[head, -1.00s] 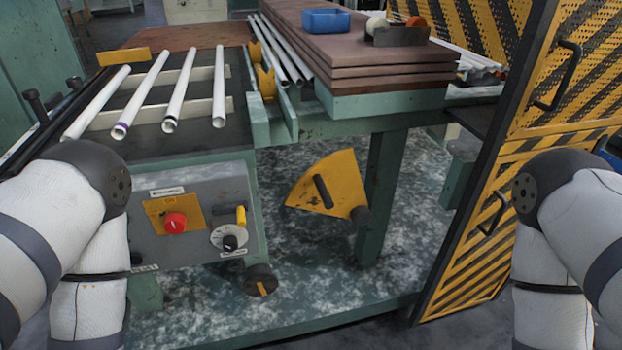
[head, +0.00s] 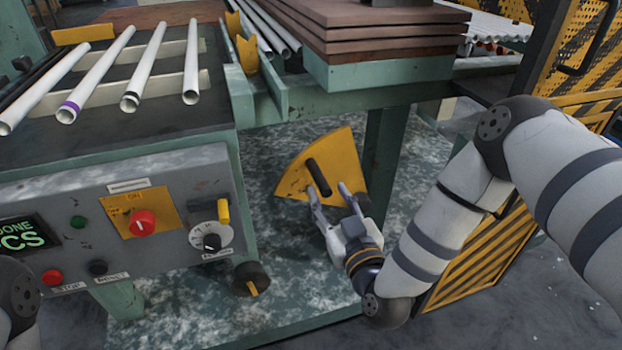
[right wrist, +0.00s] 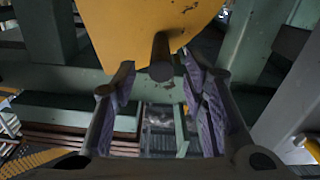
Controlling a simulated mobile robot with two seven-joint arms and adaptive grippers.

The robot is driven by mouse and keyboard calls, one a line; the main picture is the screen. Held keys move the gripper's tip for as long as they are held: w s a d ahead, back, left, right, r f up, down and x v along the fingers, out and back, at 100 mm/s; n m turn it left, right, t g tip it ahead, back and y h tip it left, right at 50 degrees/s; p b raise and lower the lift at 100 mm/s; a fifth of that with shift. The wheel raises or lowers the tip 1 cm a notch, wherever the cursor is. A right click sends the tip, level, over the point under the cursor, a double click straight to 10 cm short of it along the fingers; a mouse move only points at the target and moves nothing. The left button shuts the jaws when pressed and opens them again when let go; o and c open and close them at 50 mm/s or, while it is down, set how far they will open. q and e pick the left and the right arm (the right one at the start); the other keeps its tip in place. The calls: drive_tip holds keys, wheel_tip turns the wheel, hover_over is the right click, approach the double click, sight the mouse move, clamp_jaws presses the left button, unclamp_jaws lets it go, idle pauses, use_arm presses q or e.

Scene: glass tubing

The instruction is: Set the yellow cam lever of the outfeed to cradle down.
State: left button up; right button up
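The yellow cam lever, a fan-shaped yellow plate (head: 340,150) with a black handle (head: 318,177), hangs below the outfeed bench in the head view. Its wide edge points to the upper left. In the right wrist view the plate (right wrist: 140,25) fills the top and the dark handle (right wrist: 161,60) points towards the camera. My right gripper (head: 328,190) is open, close in front of the handle. In the right wrist view its fingers (right wrist: 158,85) stand apart on either side of the handle's end; I cannot tell whether either touches it. My left gripper is out of view.
A grey control panel (head: 60,205) with a red knob (head: 141,223) stands at left. White tubes (head: 145,65) lie on the bench above. A green leg (head: 383,150) stands behind the lever. A yellow-black guard (head: 480,255) is at right. Open floor plate lies below the lever.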

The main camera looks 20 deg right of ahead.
sight(319, 179)
drive_tip(key=w, duration=0.7)
drive_tip(key=shift+a+f+b, duration=0.1)
drive_tip(key=shift+a+b, duration=0.05)
drive_tip(key=shift+b, duration=0.15)
drive_tip(key=shift+s, duration=0.1)
clamp_jaws()
